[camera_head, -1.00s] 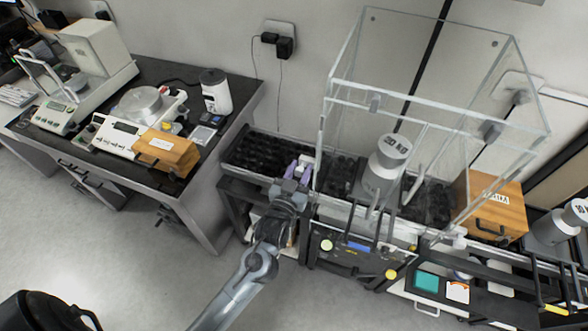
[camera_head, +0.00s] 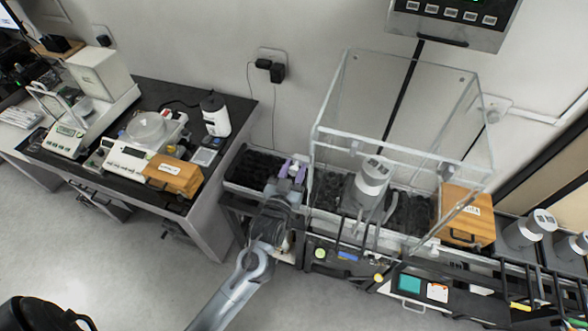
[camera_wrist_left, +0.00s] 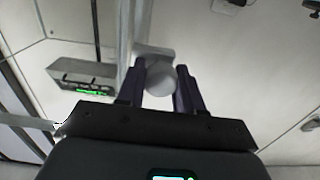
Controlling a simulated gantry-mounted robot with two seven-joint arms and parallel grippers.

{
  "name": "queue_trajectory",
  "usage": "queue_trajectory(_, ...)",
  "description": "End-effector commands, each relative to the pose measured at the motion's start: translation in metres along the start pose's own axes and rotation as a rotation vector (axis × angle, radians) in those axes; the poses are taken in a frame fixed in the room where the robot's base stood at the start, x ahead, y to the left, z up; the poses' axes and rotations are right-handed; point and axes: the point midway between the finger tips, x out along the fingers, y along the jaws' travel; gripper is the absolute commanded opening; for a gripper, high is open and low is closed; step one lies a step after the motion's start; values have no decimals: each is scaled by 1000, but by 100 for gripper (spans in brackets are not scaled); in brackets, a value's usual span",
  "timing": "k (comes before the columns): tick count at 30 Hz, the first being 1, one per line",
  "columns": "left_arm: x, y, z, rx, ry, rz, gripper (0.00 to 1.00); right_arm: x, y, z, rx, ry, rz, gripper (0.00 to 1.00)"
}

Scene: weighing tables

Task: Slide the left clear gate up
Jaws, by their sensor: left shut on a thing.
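A tall clear box (camera_head: 352,62) stands over the weighing platform, with a large metal weight (camera_head: 371,182) inside. My left gripper (camera_head: 293,171) is at the left side of the box, its purple fingers level with the lower part of the wall. In the left wrist view, the left gripper (camera_wrist_left: 161,84) is shut on a round pale knob (camera_wrist_left: 160,76), which sits between the two fingers. A clear panel edge (camera_wrist_left: 135,28) rises behind the knob. The left gate's outline is hard to tell from the clear wall. My right gripper is not in view.
A wooden box (camera_head: 467,214) and more weights (camera_head: 528,231) stand right of the clear box. A dark side table (camera_head: 155,98) with balances is at the left. A display unit (camera_head: 452,17) hangs on the wall above. Open floor lies in front.

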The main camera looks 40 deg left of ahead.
Motion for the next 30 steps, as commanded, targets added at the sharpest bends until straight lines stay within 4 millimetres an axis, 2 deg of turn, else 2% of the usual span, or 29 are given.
queue_trajectory(1, 1, 1, -9, -4, 20, 1, 0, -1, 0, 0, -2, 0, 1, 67)
queue_trajectory(2, 1, 1, -9, -4, 21, 1, 37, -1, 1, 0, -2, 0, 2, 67)
queue_trajectory(3, 1, 1, -9, -4, 21, 1, 43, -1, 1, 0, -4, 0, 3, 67)
queue_trajectory(4, 1, 1, -9, -4, 20, 1, 45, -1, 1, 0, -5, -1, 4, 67)
queue_trajectory(13, -1, 0, -5, -2, 12, 1, 45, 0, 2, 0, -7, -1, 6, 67)
queue_trajectory(17, -9, 1, -4, -2, 11, 1, 45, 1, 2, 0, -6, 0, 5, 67)
queue_trajectory(30, -79, 0, -3, -3, 11, 1, 45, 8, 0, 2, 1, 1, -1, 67)
